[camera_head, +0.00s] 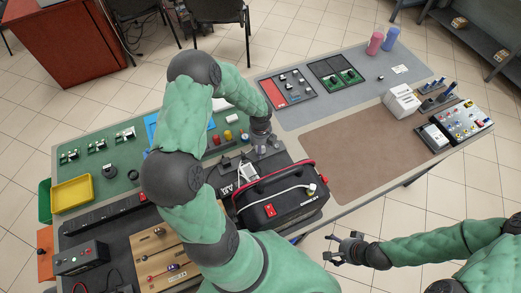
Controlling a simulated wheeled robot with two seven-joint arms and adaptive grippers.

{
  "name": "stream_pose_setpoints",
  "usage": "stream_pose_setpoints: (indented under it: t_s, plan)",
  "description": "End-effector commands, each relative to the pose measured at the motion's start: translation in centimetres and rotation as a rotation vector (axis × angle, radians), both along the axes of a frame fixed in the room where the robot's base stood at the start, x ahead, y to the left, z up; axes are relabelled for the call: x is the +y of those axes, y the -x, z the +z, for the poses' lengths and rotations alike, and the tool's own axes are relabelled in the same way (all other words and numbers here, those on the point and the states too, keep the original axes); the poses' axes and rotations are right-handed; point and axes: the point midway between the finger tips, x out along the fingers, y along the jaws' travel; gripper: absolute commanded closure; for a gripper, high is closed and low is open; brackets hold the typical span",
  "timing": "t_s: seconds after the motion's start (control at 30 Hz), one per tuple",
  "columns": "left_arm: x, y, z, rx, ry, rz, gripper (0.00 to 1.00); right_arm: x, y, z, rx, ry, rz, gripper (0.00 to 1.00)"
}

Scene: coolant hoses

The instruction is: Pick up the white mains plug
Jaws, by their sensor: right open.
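A black case with red trim (290,203) stands at the table's front edge. A white cord (275,193) curves over its near face and ends at a small pale piece (312,189), which looks like the white mains plug; its detail is too small to be sure. My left gripper (263,148) points down behind the case, over the dark area of the table, apart from that pale piece. Its fingers are too small to read. My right gripper (345,246) is open and empty, beyond the table's front edge, below and right of the case.
A white slotted block (402,101) and a panel with coloured knobs (466,119) stand at the right. A yellow tray (72,193) is at the left. The brown mat (350,158) is mostly clear. My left arm hides part of the table's middle.

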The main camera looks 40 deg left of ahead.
Motion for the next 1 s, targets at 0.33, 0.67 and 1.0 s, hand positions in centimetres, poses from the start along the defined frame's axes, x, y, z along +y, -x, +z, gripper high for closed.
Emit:
stream_pose_setpoints:
  t_s: [0.33,0.67,1.0]
  plan:
    - [0.0,0.0,0.0,-0.001,0.000,0.001,0.77,0.0,0.0,0.0,0.000,0.000,0.000,0.22]
    - [0.0,-0.1,0.0,-0.001,0.000,0.000,0.98,0.0,0.0,0.0,0.000,0.000,0.000,0.22]
    - [0.1,-0.1,1.4,-0.003,-0.002,0.000,0.98,0.0,0.0,0.4,0.000,0.000,0.000,0.22]
